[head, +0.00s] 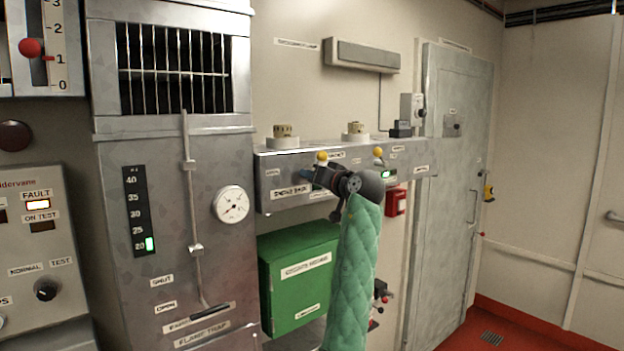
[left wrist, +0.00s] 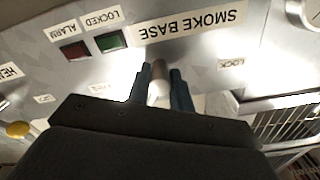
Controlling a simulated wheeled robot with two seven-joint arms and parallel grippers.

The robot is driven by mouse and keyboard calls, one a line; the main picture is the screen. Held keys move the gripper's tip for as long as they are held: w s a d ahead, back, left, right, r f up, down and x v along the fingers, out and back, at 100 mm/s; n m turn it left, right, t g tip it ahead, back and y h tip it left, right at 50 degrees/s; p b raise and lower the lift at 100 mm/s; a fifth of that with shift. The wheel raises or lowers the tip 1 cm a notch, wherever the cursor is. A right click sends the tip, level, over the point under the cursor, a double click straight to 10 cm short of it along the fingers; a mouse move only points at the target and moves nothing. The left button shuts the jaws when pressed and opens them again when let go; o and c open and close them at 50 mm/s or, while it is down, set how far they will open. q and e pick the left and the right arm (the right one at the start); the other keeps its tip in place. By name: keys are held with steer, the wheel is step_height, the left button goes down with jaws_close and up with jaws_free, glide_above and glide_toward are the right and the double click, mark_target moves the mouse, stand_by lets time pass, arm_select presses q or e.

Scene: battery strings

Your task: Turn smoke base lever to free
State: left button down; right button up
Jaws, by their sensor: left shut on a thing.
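The smoke base panel is part of a long grey wall box (head: 410,160). Its SMOKE BASE label (head: 291,192) also shows upside down in the left wrist view (left wrist: 190,32). My left gripper (head: 318,177) is at this panel, with its dark fingers (left wrist: 160,82) shut around a pale lever (left wrist: 159,92). A yellow knob (head: 322,157) shows just above the gripper. A LOCK label (left wrist: 231,64) lies to the right of the fingers in the wrist view. The lever's far end is hidden. My right gripper is not in view.
A second yellow-knobbed lever (head: 378,153) stands to the right on the same box. A green cabinet (head: 300,280) is below. A damper rod (head: 190,180) and round gauge (head: 231,204) are at left. A grey door (head: 452,190) and red floor are at right.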

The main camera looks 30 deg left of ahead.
arm_select(q)
steer(key=shift+m, duration=0.8)
steer(key=c, duration=1.3)
jaws_free()
steer(key=shift+o, duration=0.2)
steer(key=shift+d, duration=0.1)
